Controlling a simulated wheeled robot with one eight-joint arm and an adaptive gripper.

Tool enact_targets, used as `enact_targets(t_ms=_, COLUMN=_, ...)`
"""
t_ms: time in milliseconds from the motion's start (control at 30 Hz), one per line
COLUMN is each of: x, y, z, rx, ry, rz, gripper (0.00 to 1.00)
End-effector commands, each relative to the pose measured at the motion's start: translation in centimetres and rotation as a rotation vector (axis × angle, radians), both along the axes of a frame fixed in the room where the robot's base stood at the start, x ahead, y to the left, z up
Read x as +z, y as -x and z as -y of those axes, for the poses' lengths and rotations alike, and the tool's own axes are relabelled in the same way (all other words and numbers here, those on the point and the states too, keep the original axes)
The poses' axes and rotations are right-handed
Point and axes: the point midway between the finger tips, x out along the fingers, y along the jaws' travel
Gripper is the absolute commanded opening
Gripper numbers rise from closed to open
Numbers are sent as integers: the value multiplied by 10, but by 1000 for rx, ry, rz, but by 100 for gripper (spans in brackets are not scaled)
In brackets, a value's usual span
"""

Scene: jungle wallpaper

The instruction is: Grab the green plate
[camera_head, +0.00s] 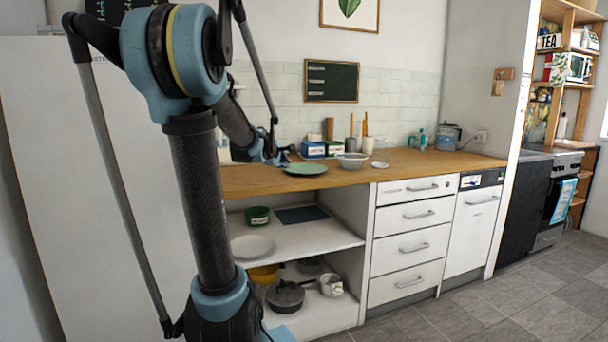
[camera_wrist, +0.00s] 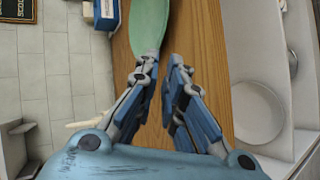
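The green plate (camera_head: 306,169) lies on the wooden counter, near its front edge. It also shows at the top of the wrist view (camera_wrist: 150,25), seen edge-on as a narrow shape. My gripper (camera_head: 282,155) is at the left of the plate, low over the counter. In the wrist view my gripper (camera_wrist: 162,62) has its two fingers apart with nothing seen held between them. The near end of the plate is by the left fingertip; I cannot tell whether they touch.
The wooden counter (camera_head: 430,162) also holds a grey bowl (camera_head: 352,160), blue and green boxes (camera_head: 314,150) and a kettle (camera_head: 447,137). Open shelves below hold a white plate (camera_head: 252,246), a green bowl (camera_head: 257,215) and a pan (camera_head: 285,297). The tiled wall stands behind.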

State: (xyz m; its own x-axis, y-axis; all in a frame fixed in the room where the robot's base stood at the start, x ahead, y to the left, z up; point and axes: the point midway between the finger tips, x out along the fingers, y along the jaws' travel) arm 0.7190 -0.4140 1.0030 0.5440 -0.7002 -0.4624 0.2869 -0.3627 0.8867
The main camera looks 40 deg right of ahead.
Motion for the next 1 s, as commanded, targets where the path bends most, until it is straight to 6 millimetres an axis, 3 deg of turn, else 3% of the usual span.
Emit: enact_targets(t_ms=1000, x=-51, y=-59, z=75, rx=-1, ry=-3, rz=1, gripper=10)
